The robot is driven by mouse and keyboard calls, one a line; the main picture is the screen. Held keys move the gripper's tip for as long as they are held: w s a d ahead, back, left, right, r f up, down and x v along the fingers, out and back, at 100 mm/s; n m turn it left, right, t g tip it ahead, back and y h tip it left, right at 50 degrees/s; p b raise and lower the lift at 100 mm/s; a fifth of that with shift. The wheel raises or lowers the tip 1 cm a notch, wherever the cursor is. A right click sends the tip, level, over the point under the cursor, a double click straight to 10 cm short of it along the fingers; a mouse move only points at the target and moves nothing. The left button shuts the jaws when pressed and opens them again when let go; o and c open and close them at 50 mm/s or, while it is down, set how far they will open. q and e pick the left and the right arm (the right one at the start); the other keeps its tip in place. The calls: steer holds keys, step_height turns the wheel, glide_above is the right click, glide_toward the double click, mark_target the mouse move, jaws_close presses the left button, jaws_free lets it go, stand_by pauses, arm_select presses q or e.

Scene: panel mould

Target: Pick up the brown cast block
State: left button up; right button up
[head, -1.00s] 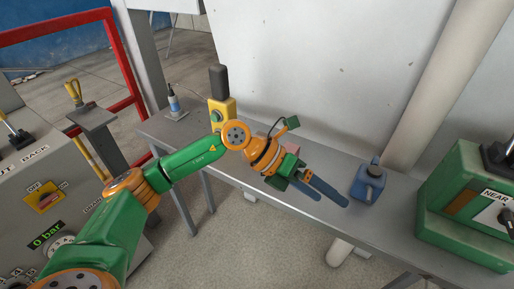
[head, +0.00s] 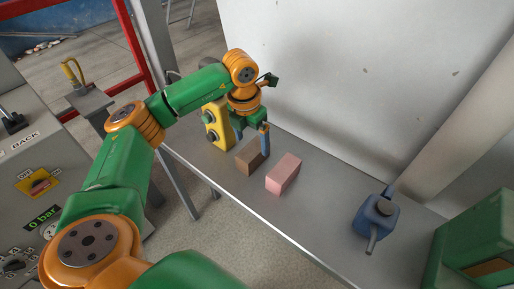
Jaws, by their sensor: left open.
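The brown cast block (head: 248,157) lies on the grey bench, just right of the yellow button box. A pink block (head: 284,174) lies close to its right, with a small gap between them. My left gripper (head: 262,140) points down just behind and above the brown block, at its back right side. It is open, with one blue finger showing clearly; the other finger is mostly hidden. I cannot tell whether the fingers touch the block. My right gripper is not in view.
A yellow button box (head: 216,124) stands left of the brown block, close to my left gripper. A blue oil can (head: 375,222) stands on the bench (head: 325,215) at right. A green machine (head: 480,250) is at the lower right. The white wall borders the bench behind.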

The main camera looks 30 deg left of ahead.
mark_target(253, 148)
arm_select(q)
step_height(253, 148, down, 4)
steer(key=shift+d+r+p, duration=0.1)
steer(key=shift+r+p, duration=0.1)
steer(key=shift+p, duration=0.25)
steer(key=shift+w+f, duration=0.25)
steer(key=shift+w, duration=0.05)
steer(key=shift+s+r, duration=0.15)
steer(key=shift+s, duration=0.05)
steer(key=c, duration=1.4)
steer(key=shift+w, duration=0.1)
jaws_close()
